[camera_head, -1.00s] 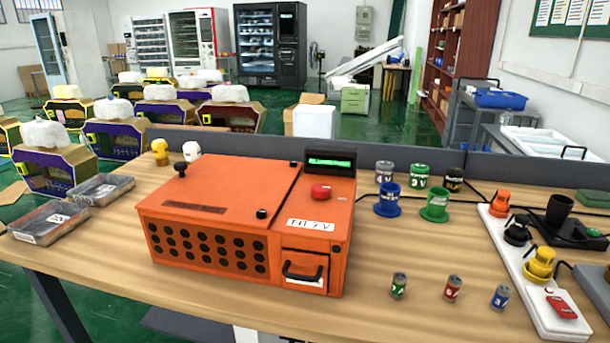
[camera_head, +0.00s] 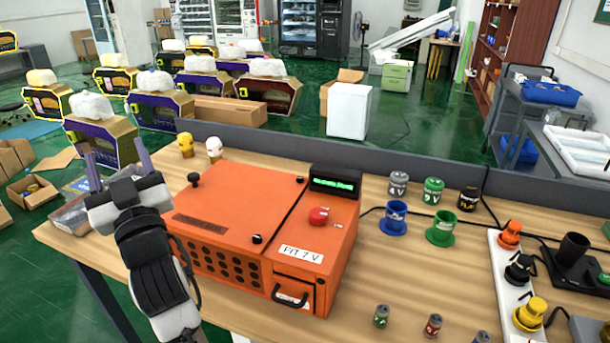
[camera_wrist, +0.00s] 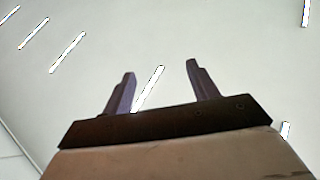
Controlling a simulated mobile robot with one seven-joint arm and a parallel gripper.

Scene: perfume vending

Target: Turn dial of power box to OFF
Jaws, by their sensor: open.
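The orange power box (camera_head: 245,205) sits on the wooden table in the head view. My gripper (camera_head: 118,163) is open and empty, raised left of the box, fingers pointing up. The wrist view shows its two spread fingers (camera_wrist: 160,80) against the ceiling.
A black-handled drawer (camera_head: 290,295) is on the box front. Cans and blue (camera_head: 393,218) and green (camera_head: 441,228) cups stand to its right, with a white power strip (camera_head: 515,285) beyond. Two small figures (camera_head: 214,149) stand behind the box. A low grey partition (camera_head: 400,165) edges the table.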

